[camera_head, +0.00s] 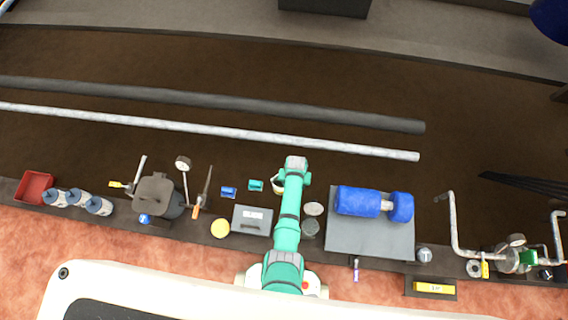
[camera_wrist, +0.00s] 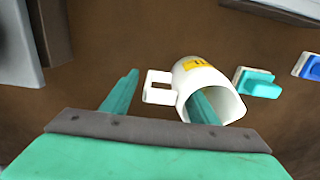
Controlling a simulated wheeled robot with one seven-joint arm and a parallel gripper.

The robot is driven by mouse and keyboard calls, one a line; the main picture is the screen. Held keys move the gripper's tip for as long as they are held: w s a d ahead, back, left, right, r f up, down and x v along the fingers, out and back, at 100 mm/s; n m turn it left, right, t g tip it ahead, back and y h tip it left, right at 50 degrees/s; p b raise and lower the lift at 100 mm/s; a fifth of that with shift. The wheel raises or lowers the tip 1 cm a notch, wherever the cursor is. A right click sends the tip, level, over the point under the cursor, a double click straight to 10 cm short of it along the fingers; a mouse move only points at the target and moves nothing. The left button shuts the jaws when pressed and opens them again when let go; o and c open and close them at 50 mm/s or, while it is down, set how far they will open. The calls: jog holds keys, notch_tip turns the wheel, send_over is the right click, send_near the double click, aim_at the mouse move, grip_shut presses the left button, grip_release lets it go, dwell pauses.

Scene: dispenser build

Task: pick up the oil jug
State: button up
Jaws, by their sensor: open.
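The oil jug (camera_wrist: 222,78) is white with a yellow label and a squared handle (camera_wrist: 149,88). In the head view the jug (camera_head: 277,188) is mostly hidden by my arm. My gripper (camera_wrist: 165,82) is open at the jug, and its end also shows in the head view (camera_head: 296,165). The handle lies between the two fingers. The left finger is apart from the handle. The right finger overlaps the jug's open mouth and appears to reach inside; I cannot tell whether it touches the wall.
Teal (camera_head: 256,185) and blue (camera_head: 228,193) small blocks lie left of the jug. A grey box (camera_head: 252,220) and a yellow disc (camera_head: 220,228) are nearby. A grey plate (camera_head: 370,240) bearing a blue roller (camera_head: 358,201) is to the right. Long pipes (camera_head: 230,132) lie beyond.

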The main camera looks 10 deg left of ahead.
jog(key=shift+f, duration=0.5)
jog(key=c, duration=1.3)
jog(key=shift+o, duration=0.2)
jog(key=shift+r, duration=0.2)
jog(key=shift+w+r, duration=0.1)
jog(key=shift+r, duration=2.5)
jog(key=shift+d+r, duration=0.1)
jog(key=shift+r, duration=2.05)
